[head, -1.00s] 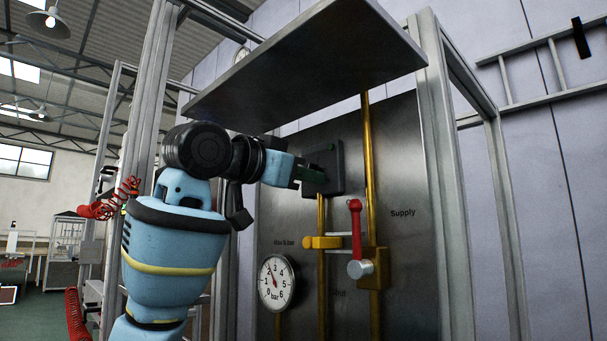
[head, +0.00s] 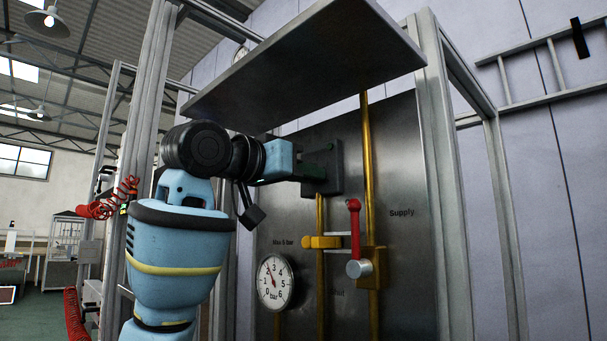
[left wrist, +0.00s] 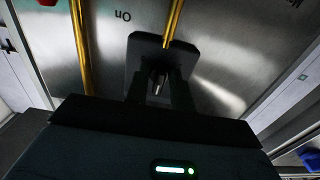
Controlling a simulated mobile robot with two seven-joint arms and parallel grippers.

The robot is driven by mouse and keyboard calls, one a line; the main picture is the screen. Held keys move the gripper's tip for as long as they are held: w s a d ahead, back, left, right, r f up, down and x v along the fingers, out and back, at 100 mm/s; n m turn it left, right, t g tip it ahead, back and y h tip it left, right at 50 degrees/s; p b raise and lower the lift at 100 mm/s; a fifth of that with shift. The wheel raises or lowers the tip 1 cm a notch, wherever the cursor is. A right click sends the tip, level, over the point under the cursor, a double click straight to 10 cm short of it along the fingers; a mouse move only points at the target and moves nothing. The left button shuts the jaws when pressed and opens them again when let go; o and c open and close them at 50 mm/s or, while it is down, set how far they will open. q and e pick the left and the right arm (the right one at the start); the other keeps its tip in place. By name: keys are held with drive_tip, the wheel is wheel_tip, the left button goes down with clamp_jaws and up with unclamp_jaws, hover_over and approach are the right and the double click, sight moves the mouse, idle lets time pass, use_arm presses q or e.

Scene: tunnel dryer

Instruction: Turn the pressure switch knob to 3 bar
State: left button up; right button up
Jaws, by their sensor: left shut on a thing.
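The pressure switch is a dark square box (head: 330,182) on the metal panel, at the top of a thin yellow pipe. It also shows in the left wrist view (left wrist: 148,52). Its knob (left wrist: 158,80) is a small dark and grey piece between my finger ends. My left gripper (left wrist: 157,88) is shut on the knob; in the head view the gripper (head: 314,172) reaches the box from the left and hides the knob. The knob's scale and setting cannot be read. My right gripper is not in view.
A round bar gauge (head: 274,282) hangs low on the panel, its needle near 2. A red lever (head: 355,225) and yellow valve fittings (head: 322,242) sit below and right of the switch. A dark plate (head: 310,65) overhangs above. A metal frame post (head: 445,180) stands right.

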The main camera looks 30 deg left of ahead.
use_arm(q)
drive_tip(key=o, duration=0.7)
drive_tip(key=v, duration=0.7)
drive_tip(key=shift+s, duration=0.4)
drive_tip(key=shift+a, duration=0.1)
